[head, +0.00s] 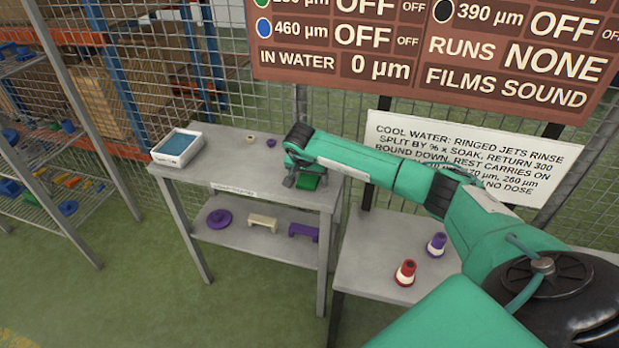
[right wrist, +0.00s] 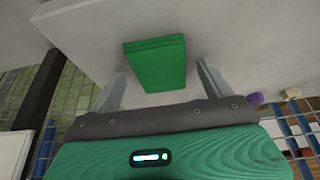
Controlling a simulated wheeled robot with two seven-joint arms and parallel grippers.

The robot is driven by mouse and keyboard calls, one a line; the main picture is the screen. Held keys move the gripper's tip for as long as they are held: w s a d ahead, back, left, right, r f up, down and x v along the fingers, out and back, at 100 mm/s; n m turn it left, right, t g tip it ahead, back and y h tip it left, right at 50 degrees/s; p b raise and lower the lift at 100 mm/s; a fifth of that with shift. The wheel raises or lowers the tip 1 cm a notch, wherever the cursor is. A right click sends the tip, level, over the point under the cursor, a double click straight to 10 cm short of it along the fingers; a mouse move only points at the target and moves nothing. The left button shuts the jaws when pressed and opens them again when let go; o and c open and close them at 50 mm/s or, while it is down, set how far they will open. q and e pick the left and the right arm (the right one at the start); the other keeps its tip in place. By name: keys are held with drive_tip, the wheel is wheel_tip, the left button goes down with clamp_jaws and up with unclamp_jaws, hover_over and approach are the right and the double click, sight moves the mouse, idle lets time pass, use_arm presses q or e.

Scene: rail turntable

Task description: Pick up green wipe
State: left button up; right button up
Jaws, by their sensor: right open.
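The green wipe (right wrist: 156,64) is a flat green rectangular block lying on the grey table top. In the head view the wipe (head: 309,182) shows partly beneath my right gripper (head: 303,178) near the table's right end. In the right wrist view my right gripper (right wrist: 162,88) is open, with one finger on each side of the wipe's near end. The fingers appear apart from the wipe, and I cannot tell how high they are above the table. My left gripper is not in view.
A white tray with blue content (head: 178,147) stands at the table's left end. Two small rings, cream (head: 250,138) and purple (head: 271,143), lie near the back edge. A lower shelf (head: 240,236) holds several items. Red (head: 405,272) and purple (head: 436,244) pieces stand on the right table.

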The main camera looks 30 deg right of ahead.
drive_tip(key=c, duration=1.1)
drive_tip(key=shift+o, duration=0.2)
drive_tip(key=shift+r, duration=0.15)
